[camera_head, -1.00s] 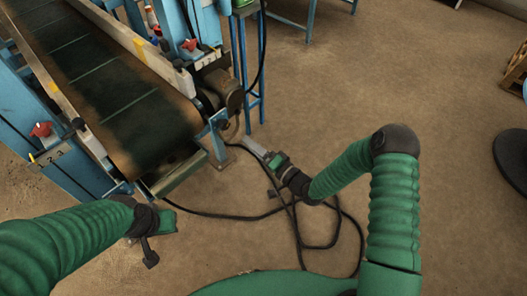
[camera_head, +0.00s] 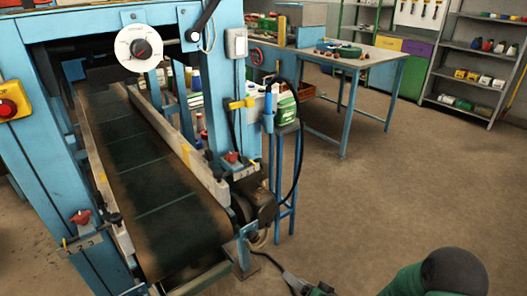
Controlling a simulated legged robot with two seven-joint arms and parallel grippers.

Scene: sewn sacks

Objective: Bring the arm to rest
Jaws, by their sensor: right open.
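My right arm shows at the bottom right as a green sleeve with a dark elbow cap. Only the top of my right gripper (camera_head: 296,282) shows at the bottom edge, dark and green. It is open, with nothing seen between its fingers. It is over the floor, just right of the conveyor's end in the picture. Most of the gripper and forearm is cut off by the frame. My left arm and left gripper are out of view.
A blue-framed conveyor (camera_head: 150,190) with a dark belt fills the left. A blue stand (camera_head: 285,170) with a green-and-white container (camera_head: 286,106) is beside it. A workbench (camera_head: 365,62) and shelves (camera_head: 475,60) stand behind. The floor (camera_head: 385,200) at right is clear.

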